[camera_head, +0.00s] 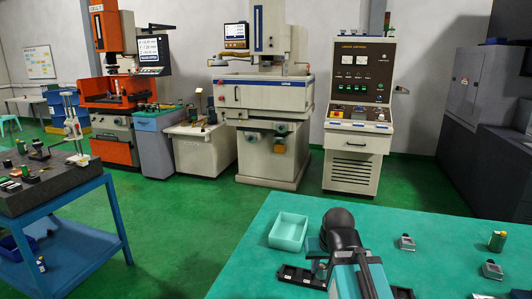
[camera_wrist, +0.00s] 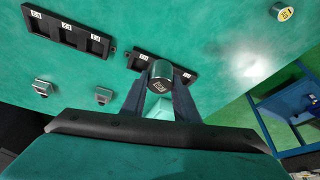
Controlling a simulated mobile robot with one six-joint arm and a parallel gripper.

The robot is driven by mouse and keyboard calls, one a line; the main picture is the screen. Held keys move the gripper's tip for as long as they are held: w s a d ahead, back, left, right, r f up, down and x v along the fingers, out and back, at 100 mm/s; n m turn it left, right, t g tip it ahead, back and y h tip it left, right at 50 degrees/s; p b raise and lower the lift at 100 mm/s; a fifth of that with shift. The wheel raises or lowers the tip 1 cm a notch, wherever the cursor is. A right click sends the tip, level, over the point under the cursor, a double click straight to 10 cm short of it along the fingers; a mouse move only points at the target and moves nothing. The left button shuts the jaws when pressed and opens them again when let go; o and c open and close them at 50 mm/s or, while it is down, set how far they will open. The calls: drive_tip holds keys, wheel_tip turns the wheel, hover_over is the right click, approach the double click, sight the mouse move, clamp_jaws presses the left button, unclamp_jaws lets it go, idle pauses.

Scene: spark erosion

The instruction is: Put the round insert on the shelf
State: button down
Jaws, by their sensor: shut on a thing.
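My gripper (camera_wrist: 160,88) is shut on the round insert (camera_wrist: 160,72), a short grey metal cylinder with a dark label on its end face. In the wrist view it sits between the two dark fingertips, above the green tabletop. In the head view my arm hides the insert. No surface is clearly marked as the shelf. A blue cart (camera_head: 118,222) at the left of the head view has a lower blue shelf board (camera_head: 85,262); I cannot tell if this is the one named.
The green table (camera_head: 345,208) carries a pale teal tray (camera_head: 288,231), small grey blocks (camera_head: 406,242) and a green-gold cylinder (camera_head: 497,241). Black slotted holders with white labels (camera_wrist: 70,33) lie on it in the wrist view. Green floor lies open between table and machines.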

idle(0.3)
drive_tip(key=r, duration=0.2)
drive_tip(key=w+r, duration=0.1)
drive_tip(key=r, duration=0.3)
drive_tip(key=shift+w+r, duration=0.25)
drive_tip(key=shift+r, duration=0.1)
